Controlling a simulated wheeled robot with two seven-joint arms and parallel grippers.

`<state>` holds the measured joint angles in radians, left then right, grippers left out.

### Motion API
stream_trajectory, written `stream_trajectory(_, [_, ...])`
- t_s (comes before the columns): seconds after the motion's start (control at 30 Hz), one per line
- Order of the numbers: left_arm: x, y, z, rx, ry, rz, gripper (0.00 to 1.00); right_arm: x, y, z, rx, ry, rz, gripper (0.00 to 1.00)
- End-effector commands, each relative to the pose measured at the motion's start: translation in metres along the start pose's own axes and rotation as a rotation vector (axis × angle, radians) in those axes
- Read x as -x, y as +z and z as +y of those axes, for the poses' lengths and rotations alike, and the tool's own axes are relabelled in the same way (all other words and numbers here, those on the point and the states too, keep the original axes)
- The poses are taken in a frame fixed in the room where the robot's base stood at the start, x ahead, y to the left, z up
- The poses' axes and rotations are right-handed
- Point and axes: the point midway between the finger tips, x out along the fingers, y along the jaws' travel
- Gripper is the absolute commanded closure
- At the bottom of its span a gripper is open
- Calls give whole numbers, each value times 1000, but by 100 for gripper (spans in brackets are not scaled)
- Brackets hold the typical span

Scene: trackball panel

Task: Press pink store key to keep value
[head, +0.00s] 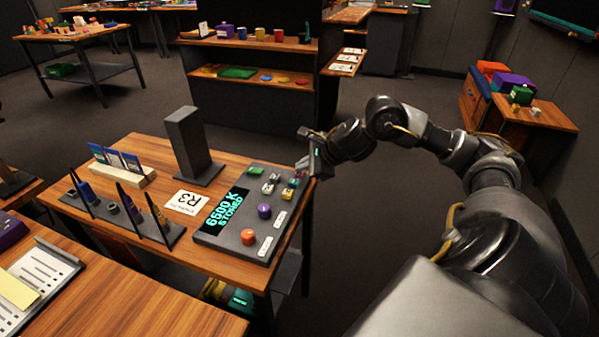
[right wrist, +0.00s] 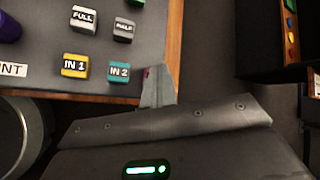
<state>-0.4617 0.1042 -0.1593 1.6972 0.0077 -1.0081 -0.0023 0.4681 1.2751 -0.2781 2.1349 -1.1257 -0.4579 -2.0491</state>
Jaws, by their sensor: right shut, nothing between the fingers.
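The dark grey trackball panel (head: 225,240) lies on the wooden table, and its display (head: 226,211) reads "6500 K STORED" in green. I cannot make out a whole pink store key. In the right wrist view a small reddish-pink sliver (right wrist: 147,73) shows at my fingertip; the finger hides the rest. My right gripper (head: 301,164) is shut and empty at the panel's far right corner. In the right wrist view its tips (right wrist: 158,86) are beside the teal IN 2 key (right wrist: 119,71); contact cannot be told. My left gripper is out of view.
The panel also bears a yellow IN 1 key (right wrist: 75,66), a purple ball (head: 264,211) and an orange ball (head: 248,237). A dark upright block (head: 186,142) stands behind it. A stand with thin posts (head: 128,212) is at left. Floor is open behind the table.

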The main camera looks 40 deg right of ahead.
Motion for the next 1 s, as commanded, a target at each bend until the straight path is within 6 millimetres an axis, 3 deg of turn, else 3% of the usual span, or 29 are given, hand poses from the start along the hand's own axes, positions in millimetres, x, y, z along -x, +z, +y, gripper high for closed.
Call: stream_trajectory(1.0, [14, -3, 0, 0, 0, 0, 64, 14, 10, -10, 0, 1, 1, 100])
